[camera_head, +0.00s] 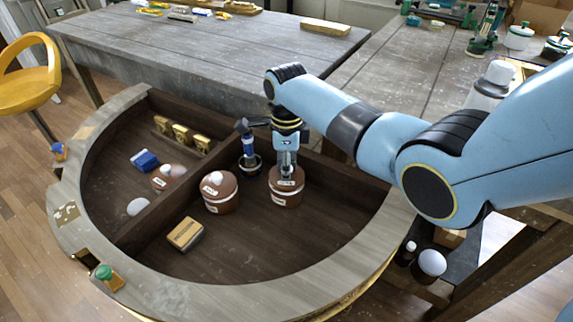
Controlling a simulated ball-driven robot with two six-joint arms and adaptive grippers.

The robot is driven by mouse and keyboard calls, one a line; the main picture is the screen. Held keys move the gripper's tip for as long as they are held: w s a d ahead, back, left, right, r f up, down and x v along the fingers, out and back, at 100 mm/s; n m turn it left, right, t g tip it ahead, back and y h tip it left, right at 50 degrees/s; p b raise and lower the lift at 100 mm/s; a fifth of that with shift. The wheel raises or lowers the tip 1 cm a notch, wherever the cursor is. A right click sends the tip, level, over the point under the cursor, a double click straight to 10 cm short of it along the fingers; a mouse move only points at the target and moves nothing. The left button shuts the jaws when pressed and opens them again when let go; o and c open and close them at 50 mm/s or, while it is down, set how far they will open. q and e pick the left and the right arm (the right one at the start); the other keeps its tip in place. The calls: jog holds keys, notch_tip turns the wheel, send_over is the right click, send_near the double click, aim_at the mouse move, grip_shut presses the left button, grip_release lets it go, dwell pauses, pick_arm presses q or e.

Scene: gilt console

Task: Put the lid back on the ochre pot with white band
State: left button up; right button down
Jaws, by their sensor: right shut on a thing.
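My right gripper (287,168) reaches down from the right arm, shut on the lid (289,184) of a reddish-brown pot. The pot (285,200), with a pale band or label on its side, stands in the large compartment of the curved console. The lid sits at the pot's mouth; I cannot tell whether it rests there or is held just above. The gripper hides the lid's knob. A similar pot (220,200) with a white-knobbed lid stands to its left, apart from it. My left gripper is not in view.
A blue and black upright tool (249,150) stands close left of the gripper. A tan box (185,234) lies in front. The divider (150,222) separates a left compartment with a blue box (145,160) and smaller items. The front right floor of the compartment is clear.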

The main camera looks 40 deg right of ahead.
dwell(0.5)
jog(key=shift+p, duration=0.3)
jog(key=shift+f+p, duration=0.15)
jog(key=shift+p, duration=0.7)
dwell(1.7)
dwell(0.3)
jog(key=c, duration=0.6)
grip_release()
notch_tip(320, 180, up, 7)
jog(key=p, duration=0.8)
